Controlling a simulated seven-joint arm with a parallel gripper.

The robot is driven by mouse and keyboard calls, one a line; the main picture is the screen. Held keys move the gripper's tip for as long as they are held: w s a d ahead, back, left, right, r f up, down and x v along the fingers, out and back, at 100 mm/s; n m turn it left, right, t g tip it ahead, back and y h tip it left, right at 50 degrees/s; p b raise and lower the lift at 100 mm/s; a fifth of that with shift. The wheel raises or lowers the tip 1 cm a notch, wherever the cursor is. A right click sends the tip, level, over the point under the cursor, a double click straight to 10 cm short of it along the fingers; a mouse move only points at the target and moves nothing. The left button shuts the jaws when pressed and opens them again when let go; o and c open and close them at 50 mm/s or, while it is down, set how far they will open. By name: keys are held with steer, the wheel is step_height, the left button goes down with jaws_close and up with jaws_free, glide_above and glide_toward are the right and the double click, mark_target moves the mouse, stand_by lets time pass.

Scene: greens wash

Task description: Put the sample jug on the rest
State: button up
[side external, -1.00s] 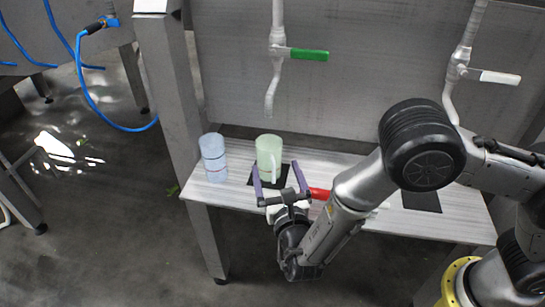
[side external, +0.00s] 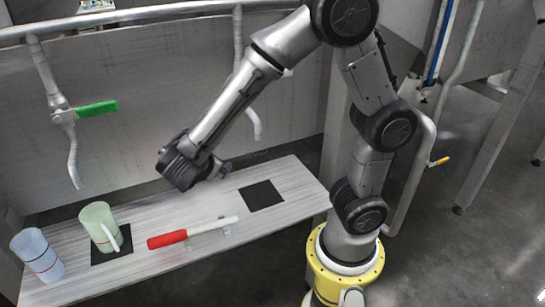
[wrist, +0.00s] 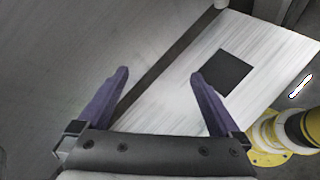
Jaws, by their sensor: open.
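The pale green jug (side external: 97,224) with a handle stands upright on a black square (side external: 112,254) toward the left of the bench. My gripper (side external: 222,169) is above the bench, up and to the right of the jug and apart from it; its fingers are mostly hidden. In the wrist view my gripper (wrist: 161,75) has its two purple fingers spread with nothing between them. A second, bare black square (side external: 262,195) lies toward the right of the bench and also shows in the wrist view (wrist: 222,72). I cannot tell which square is the rest.
A pale blue cup (side external: 36,252) with dark and red bands stands left of the jug. A red-handled tool (side external: 168,239) lies on small supports between the squares. A pipe with a green lever (side external: 97,108) hangs over the bench's left part. The bench (side external: 160,215) is otherwise clear.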

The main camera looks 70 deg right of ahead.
steer(key=s+d+r+m+g+y, duration=0.25)
steer(key=s+m+y, duration=0.35)
steer(key=s+m, duration=0.4)
steer(key=s+a+r+m+t+y, duration=0.2)
steer(key=s+a+m+t+y, duration=0.2)
steer(key=s+m, duration=0.1)
steer(key=shift+s+y, duration=0.4)
steer(key=shift+s, duration=0.15)
steer(key=shift+c, duration=0.2)
